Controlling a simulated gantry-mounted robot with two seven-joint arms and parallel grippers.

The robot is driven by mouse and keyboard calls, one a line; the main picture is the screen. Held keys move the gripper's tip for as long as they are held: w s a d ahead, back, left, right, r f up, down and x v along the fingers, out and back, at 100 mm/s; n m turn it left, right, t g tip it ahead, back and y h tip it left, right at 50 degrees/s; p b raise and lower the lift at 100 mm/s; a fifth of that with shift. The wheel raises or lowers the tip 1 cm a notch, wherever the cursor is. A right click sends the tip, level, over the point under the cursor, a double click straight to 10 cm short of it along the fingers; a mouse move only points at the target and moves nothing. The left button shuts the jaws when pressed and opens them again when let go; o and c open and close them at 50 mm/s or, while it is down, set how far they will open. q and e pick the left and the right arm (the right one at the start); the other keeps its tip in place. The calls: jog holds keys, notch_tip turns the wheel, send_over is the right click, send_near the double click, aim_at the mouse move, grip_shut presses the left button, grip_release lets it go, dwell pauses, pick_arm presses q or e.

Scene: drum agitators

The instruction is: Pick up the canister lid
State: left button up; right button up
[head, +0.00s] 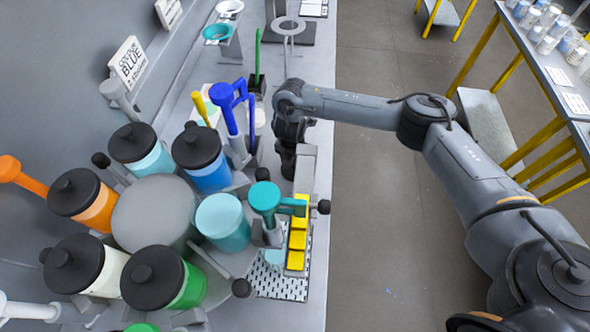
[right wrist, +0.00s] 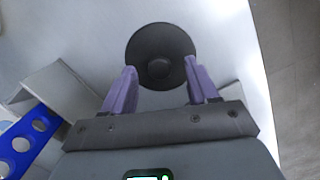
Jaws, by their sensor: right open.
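The black round canister lid (right wrist: 158,50) with a central knob lies on the pale bench top in the right wrist view. My right gripper (right wrist: 161,68) is open, its two purple fingers pointing toward the lid, one near each side of it. I cannot tell whether they touch it. In the head view my right gripper (head: 287,165) hangs over the bench beyond the canisters, and the lid cannot be made out there. A teal canister (head: 222,225) stands without a black lid in the ring of canisters. My left gripper is not in view.
Several canisters with black lids, such as the blue one (head: 207,165) and the green one (head: 165,278), ring a grey drum (head: 152,213). A teal-handled device (head: 267,205) and yellow blocks (head: 298,240) stand near the bench edge. A blue perforated part (right wrist: 28,138) is left of my right gripper.

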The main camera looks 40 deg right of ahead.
jog(key=shift+d+f, duration=0.1)
jog(key=shift+f, duration=0.3)
grip_shut()
jog(key=shift+r, duration=0.15)
